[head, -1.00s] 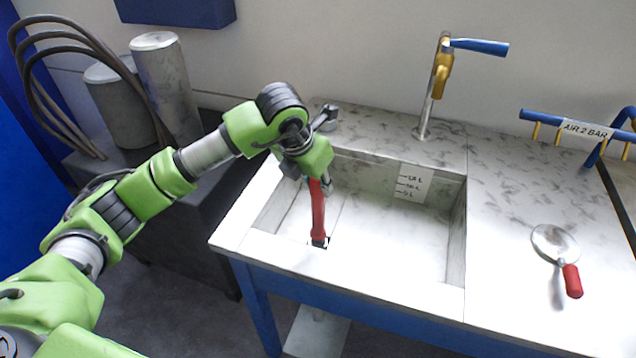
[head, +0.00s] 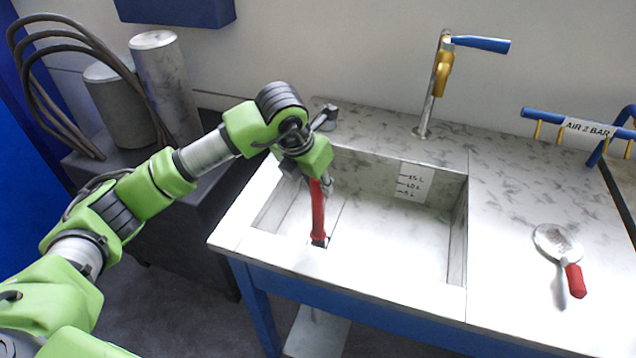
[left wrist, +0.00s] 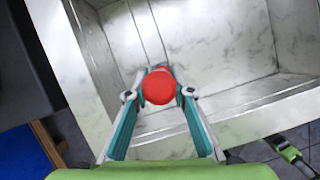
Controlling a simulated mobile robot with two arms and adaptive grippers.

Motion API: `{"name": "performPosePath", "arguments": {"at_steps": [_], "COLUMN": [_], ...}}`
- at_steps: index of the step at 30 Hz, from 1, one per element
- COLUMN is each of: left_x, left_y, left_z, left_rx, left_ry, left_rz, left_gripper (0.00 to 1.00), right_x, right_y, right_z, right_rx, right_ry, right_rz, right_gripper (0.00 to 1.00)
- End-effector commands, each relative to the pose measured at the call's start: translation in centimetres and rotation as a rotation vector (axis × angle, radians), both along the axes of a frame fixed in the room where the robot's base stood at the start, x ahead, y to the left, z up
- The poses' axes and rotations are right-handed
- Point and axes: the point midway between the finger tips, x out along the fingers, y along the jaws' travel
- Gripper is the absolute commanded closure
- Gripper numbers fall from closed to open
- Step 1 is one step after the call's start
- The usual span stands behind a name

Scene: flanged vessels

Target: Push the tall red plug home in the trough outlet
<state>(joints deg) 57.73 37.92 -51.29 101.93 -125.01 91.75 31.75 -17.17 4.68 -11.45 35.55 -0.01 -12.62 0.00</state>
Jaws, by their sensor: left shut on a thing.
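The tall red plug (head: 318,215) stands nearly upright in the trough (head: 390,235), its lower end at the dark outlet (head: 320,243) near the trough's front left. Whether it is fully seated cannot be told. My left gripper (head: 322,184) is above the plug and shut on its upper end. In the left wrist view the plug's round red top (left wrist: 159,87) sits between the two fingers of the left gripper (left wrist: 160,98). The fingers and the top hide most of the plug's shaft and the outlet there. My right gripper is not in the head view.
A tap with a blue lever (head: 480,44) stands behind the trough. A red-handled round tool (head: 573,278) lies on the right worktop. A blue rail labelled AIR 2 BAR (head: 587,128) is at the back right. Grey cylinders (head: 165,85) stand at the left. The trough's right part is clear.

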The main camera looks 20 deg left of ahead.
Motion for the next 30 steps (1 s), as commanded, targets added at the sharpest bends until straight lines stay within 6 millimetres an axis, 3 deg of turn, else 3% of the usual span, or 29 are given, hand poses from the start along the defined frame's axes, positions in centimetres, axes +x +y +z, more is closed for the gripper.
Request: {"name": "performPosePath", "arguments": {"at_steps": [29, 30], "left_x": [0.0, 0.0], "left_y": [0.0, 0.0], "left_z": [-3.1, -2.9], "left_rx": [0.000, -0.001], "left_ry": [-0.001, -0.002], "left_rz": [0.000, 0.001], "left_gripper": [1.00, 0.73], "right_x": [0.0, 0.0], "right_y": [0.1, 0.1], "right_z": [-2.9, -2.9], "right_rx": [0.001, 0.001], "right_ry": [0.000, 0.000], "right_rz": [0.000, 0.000], "right_gripper": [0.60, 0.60]}}
